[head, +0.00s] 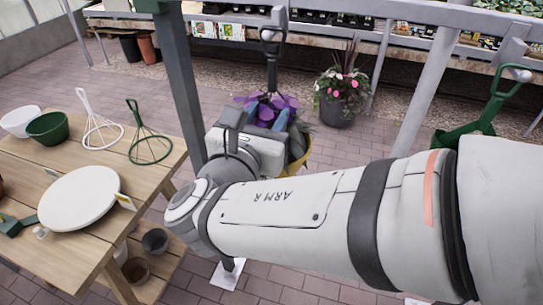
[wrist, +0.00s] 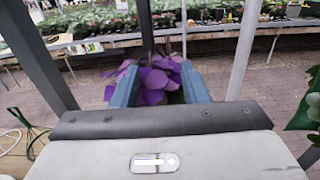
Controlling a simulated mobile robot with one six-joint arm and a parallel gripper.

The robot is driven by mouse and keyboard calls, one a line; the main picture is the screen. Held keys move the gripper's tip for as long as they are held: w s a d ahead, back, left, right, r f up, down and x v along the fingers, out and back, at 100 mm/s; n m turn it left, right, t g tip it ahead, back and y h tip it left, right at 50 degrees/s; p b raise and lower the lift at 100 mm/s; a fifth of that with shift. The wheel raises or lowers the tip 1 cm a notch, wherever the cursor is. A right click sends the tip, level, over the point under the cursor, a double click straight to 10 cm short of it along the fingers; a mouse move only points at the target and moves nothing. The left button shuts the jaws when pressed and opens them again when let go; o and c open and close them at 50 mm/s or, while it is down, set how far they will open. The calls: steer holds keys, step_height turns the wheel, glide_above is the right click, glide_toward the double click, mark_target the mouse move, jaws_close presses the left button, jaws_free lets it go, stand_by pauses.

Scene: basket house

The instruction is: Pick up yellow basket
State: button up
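The yellow basket (head: 303,160) shows in the head view as a strip of yellow behind and right of my gripper; my arm hides most of it. Purple leaves and some green ones fill its top. My gripper (head: 272,117) is at the purple leaves, above the basket. In the wrist view my gripper (wrist: 160,86) has its two blue-grey fingers well apart, with purple leaves (wrist: 155,78) showing between them. I cannot tell whether the fingers touch the leaves. The basket's own wall is hidden in the wrist view.
A grey-green post (head: 178,75) stands close left of my gripper. A wooden table (head: 95,160) with a white round board (head: 80,197) and wire hangers is at left. A dark pot of pink flowers (head: 340,98) stands behind.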

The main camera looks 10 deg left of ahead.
mark_target(271, 90)
steer(key=w, duration=0.2)
steer(key=shift+w+a+r+p, duration=0.15)
steer(key=shift+w+r+p, duration=0.05)
steer(key=shift+w+p, duration=0.1)
steer(key=w, duration=0.2)
steer(key=w+r+p, duration=0.1)
steer(key=w, duration=0.1)
steer(key=shift+w+a, duration=0.15)
steer(key=shift+a, duration=0.05)
steer(key=shift+w, duration=0.4)
jaws_close()
steer(key=shift+f, duration=0.1)
stand_by(0.6)
